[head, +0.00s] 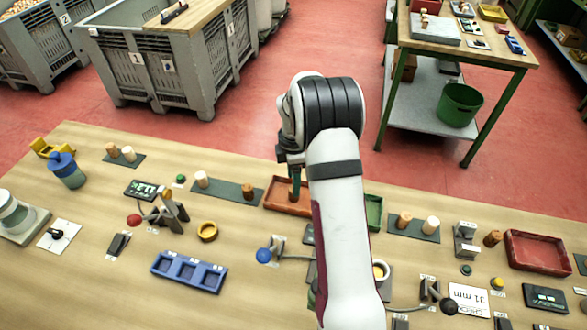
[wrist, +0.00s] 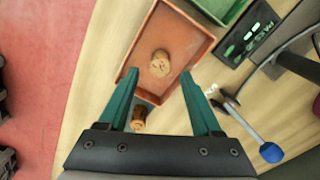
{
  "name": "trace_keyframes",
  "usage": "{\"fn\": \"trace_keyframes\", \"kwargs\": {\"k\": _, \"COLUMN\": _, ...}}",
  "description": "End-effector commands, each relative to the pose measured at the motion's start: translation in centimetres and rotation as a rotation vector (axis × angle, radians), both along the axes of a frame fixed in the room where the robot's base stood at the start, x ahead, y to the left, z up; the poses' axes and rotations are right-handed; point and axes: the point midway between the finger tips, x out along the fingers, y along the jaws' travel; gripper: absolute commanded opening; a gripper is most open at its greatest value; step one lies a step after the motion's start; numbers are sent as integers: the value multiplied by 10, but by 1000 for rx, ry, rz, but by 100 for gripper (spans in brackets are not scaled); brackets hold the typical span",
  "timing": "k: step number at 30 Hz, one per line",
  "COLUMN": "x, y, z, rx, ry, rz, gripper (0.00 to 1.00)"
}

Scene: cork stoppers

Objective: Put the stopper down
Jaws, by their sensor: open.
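A cork stopper (wrist: 159,65) stands in the orange-red tray (wrist: 188,23). The tray shows partly behind my arm in the head view (head: 273,201). My gripper (wrist: 160,74) is open over the tray, its two green fingers on either side of the stopper with a gap to each. I cannot tell how far the fingertips are above the tray floor. In the head view my gripper (head: 293,188) points down at the tray, and it and the arm mostly hide what is inside. Another cork stopper (wrist: 139,114) is outside the tray, near my left finger; in the head view it stands on a dark mat (head: 224,189).
A green tray (head: 373,212) adjoins on the right. A pale stopper (head: 201,179) shares the left mat. Another mat (head: 425,232) holds two stoppers. A blue-knobbed lever (head: 264,255) and blue compartment tray (head: 189,272) are in front. Bare wood lies at the left front.

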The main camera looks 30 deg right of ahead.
Motion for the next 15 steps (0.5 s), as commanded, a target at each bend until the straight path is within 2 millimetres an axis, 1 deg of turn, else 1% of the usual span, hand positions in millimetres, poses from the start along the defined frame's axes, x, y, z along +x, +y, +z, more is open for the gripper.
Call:
{"fn": "trace_keyframes", "kwargs": {"k": 1, "x": 1, "y": 0, "z": 15, "rx": -2, "ry": -6, "rz": -1, "gripper": 66}}
{"fn": "trace_keyframes", "kwargs": {"k": 3, "x": 1, "y": 0, "z": 35, "rx": -2, "ry": -5, "rz": 0, "gripper": 66}}
{"fn": "trace_keyframes", "kwargs": {"k": 6, "x": 1, "y": 0, "z": 59, "rx": -2, "ry": -3, "rz": 0, "gripper": 66}}
{"fn": "trace_keyframes", "kwargs": {"k": 10, "x": 0, "y": 0, "z": 76, "rx": -1, "ry": -2, "rz": -1, "gripper": 66}}
{"fn": "trace_keyframes", "kwargs": {"k": 15, "x": -1, "y": 1, "z": 83, "rx": 0, "ry": 0, "rz": -6, "gripper": 66}}
